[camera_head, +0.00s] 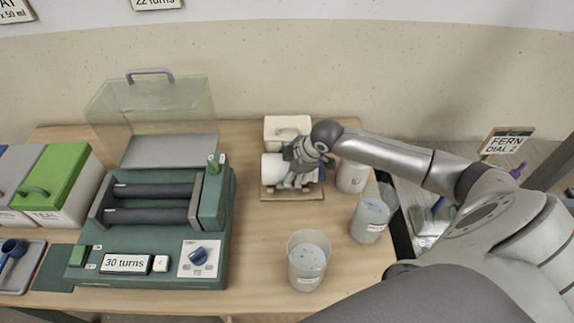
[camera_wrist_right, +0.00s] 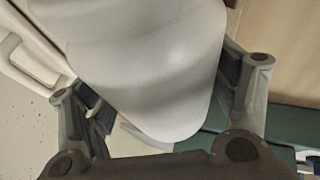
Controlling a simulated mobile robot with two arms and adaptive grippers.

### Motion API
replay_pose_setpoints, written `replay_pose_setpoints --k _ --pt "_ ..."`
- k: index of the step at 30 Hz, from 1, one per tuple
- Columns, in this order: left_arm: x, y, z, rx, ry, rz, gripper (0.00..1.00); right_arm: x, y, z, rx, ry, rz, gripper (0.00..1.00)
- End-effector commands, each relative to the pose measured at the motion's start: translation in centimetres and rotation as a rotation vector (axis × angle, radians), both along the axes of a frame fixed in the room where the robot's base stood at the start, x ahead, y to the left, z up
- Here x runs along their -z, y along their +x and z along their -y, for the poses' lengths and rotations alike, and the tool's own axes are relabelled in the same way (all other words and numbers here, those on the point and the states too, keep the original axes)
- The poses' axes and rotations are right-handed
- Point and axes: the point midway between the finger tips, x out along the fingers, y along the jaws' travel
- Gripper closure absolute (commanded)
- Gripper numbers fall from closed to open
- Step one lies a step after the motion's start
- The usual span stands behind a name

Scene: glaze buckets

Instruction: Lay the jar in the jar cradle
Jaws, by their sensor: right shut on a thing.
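A white jar (camera_head: 271,166) lies on its side at the back middle of the table, over a wooden board with blue parts that looks like the jar cradle (camera_head: 312,194). My right gripper (camera_head: 290,178) is shut on the jar and hides part of it and most of the cradle. In the right wrist view the smooth jar (camera_wrist_right: 150,55) fills the space between the two fingers. I cannot tell whether the jar touches the cradle. My left gripper is not in view.
A white box (camera_head: 287,127) with a handle stands right behind the jar. Several pale buckets stand at right, including one in front (camera_head: 308,262) and one further right (camera_head: 370,220). A green roller machine (camera_head: 150,215) is at left. The table between machine and buckets is clear.

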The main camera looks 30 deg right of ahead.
Motion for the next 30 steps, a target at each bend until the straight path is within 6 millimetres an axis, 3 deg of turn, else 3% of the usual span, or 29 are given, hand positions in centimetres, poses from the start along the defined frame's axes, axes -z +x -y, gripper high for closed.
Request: replay_pose_setpoints --k 11,12,16,26,30 --pt "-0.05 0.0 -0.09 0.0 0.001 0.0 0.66 -0.38 0.25 -0.04 0.0 0.002 0.009 0.58" --pt "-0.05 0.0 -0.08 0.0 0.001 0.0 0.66 -0.39 0.24 -0.03 0.0 0.002 0.009 0.18" --pt "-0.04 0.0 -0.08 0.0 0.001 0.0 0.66 -0.34 0.21 -0.01 0.0 0.001 0.008 0.01" --pt "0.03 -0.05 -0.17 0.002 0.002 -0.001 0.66 0.28 -0.2 0.01 0.0 0.0 -0.007 0.0" --pt "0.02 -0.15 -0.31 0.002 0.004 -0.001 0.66 -0.32 -0.34 0.14 -0.001 -0.002 -0.003 0.0"
